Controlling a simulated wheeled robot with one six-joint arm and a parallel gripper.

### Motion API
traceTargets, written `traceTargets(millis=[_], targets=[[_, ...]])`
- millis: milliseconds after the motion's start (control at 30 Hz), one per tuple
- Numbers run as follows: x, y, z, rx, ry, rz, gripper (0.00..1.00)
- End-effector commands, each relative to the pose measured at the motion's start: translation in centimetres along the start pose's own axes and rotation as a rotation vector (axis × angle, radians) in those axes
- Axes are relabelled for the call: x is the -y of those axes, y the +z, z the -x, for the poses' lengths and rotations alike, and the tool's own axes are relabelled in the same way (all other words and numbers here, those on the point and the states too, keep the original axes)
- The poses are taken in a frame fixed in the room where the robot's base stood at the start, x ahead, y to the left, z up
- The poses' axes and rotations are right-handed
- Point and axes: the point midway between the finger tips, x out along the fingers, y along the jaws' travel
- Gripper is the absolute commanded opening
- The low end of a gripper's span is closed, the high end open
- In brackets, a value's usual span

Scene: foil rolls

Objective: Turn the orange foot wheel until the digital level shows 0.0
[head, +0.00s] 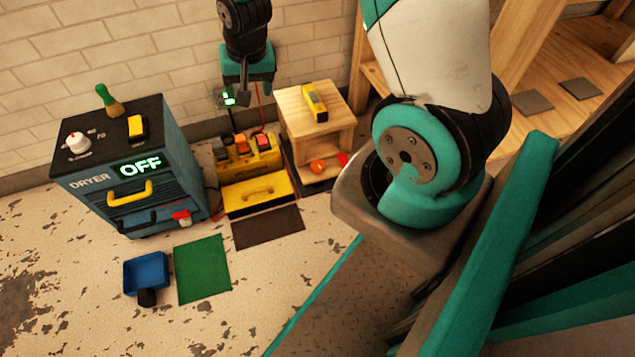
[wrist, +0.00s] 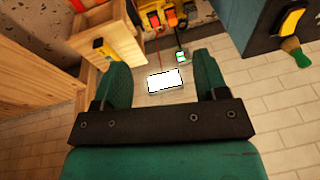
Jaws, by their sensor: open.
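The orange foot wheel (head: 318,166) sits low under the front of a small wooden stand (head: 290,105). A red part (head: 342,158) is beside it. The yellow digital level (head: 313,102) lies on the stand's top; its reading is too small to make out. In the wrist view the level (wrist: 103,48) shows at the left on the stand (wrist: 124,38); I cannot make out the wheel there. My gripper (head: 246,90) is up near the back wall, left of the stand and well apart from the wheel. In the wrist view its jaws (wrist: 161,64) are open with nothing between them.
A dryer cabinet (head: 88,183) reading OFF stands at the left, a brush (head: 108,98) on top. A blue bin (head: 147,272) and green mat (head: 202,268) lie in front. Floor beyond is clear.

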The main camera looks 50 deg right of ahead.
Motion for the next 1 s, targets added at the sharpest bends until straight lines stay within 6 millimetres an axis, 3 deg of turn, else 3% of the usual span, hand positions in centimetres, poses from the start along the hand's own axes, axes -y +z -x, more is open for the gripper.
traceTargets(millis=[33, 100, 300, 400, 500, 600, 767, 1000], targets=[[-2.3, 0.0, -6.2, -0.013, 0.035, -0.062, 0.66], [-5.0, -0.6, -11.3, -0.047, 0.077, -0.146, 0.66], [-12.6, -1.1, -24.0, -0.137, 0.187, -0.338, 0.66], [-15.5, -0.8, -28.2, -0.172, 0.223, -0.398, 0.66], [-17.4, -0.6, -30.7, -0.196, 0.248, -0.437, 0.66], [-18.5, -0.5, -32.0, -0.211, 0.261, -0.458, 0.66], [-19.2, -0.6, -33.5, -0.216, 0.265, -0.467, 0.66], [-20.7, -1.2, -38.5, -0.215, 0.266, -0.466, 0.66]])
